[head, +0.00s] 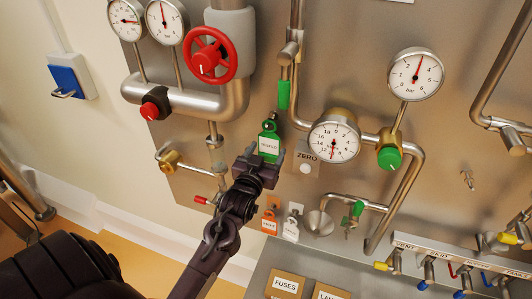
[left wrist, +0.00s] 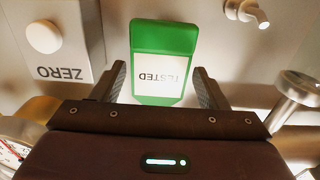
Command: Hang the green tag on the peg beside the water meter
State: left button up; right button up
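The green tag (head: 269,145) has a white TESTED label and hangs against the steel panel, left of the ZERO plate. It also shows in the left wrist view (left wrist: 163,36), upside down. My left gripper (head: 258,165) is at the tag's lower part in the head view. In the left wrist view its fingers (left wrist: 162,85) stand open on either side of the tag, with a gap at each edge. A round dial on a brass body (head: 333,141) is right of the tag; I cannot tell if it is the water meter. A small metal hook (head: 467,180) is farther right. My right gripper is not in view.
An orange tag (head: 269,226) and a white tag (head: 291,229) hang below, beside a metal funnel (head: 318,222). A green-handled pipe (head: 284,94) is just above the tag. A red handwheel (head: 206,58) is up left. Labelled valves (head: 428,268) line the lower right.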

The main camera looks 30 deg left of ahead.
pick_arm(q)
jog(key=shift+o, duration=1.4)
